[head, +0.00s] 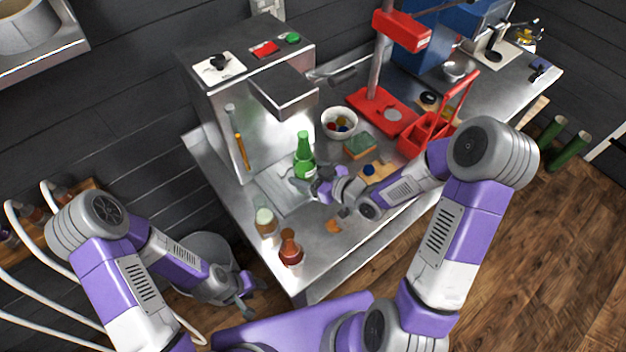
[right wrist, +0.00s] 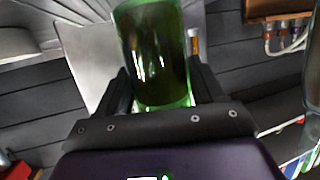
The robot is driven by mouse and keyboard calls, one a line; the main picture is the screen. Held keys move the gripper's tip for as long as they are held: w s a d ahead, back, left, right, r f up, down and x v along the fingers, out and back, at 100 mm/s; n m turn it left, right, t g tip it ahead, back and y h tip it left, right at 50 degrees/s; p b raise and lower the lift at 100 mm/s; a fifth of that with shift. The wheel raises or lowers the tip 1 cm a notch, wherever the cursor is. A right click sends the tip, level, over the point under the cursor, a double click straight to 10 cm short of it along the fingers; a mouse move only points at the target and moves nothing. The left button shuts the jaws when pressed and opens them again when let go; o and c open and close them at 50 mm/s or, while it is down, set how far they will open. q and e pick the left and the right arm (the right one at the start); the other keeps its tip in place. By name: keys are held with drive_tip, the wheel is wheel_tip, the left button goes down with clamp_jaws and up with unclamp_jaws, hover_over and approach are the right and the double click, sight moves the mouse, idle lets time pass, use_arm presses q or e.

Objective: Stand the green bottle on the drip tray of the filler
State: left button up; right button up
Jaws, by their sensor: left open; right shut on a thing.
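The green bottle (head: 304,157) is upright, neck up, in the head view, in front of the filler (head: 235,125) and below its overhanging head. My right gripper (head: 308,186) is shut on it low down; in the right wrist view the bottle (right wrist: 155,50) fills the space between the fingers. The flat drip tray (head: 272,192) lies at the filler's foot. The bottle is over or beside the tray's right part; my gripper hides its base, so I cannot tell whether it touches. My left gripper (head: 250,291) is open and empty, low beyond the bench's left edge.
A brown bottle (head: 290,248) and a pale-topped bottle (head: 266,222) stand at the bench's near left corner. A white bowl (head: 339,122) of caps, a green-topped sponge (head: 360,146) and a red capper (head: 377,112) lie to the right. A red carrier (head: 424,135) stands farther right.

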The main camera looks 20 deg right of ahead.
drive_tip(key=shift+w+a, duration=0.3)
drive_tip(key=shift+w, duration=0.4)
drive_tip(key=shift+w+a, duration=0.3)
drive_tip(key=shift+w, duration=0.4)
drive_tip(key=shift+w+a, duration=0.3)
drive_tip(key=shift+w, duration=0.4)
drive_tip(key=shift+f, duration=0.1)
drive_tip(key=shift+s+b, duration=0.1)
drive_tip(key=shift+b, duration=0.25)
drive_tip(key=shift+d, duration=0.1)
drive_tip(key=shift+f+b, duration=0.4)
drive_tip(key=shift+b, duration=0.7)
drive_tip(key=o, duration=1.1)
drive_tip(key=shift+s, duration=0.1)
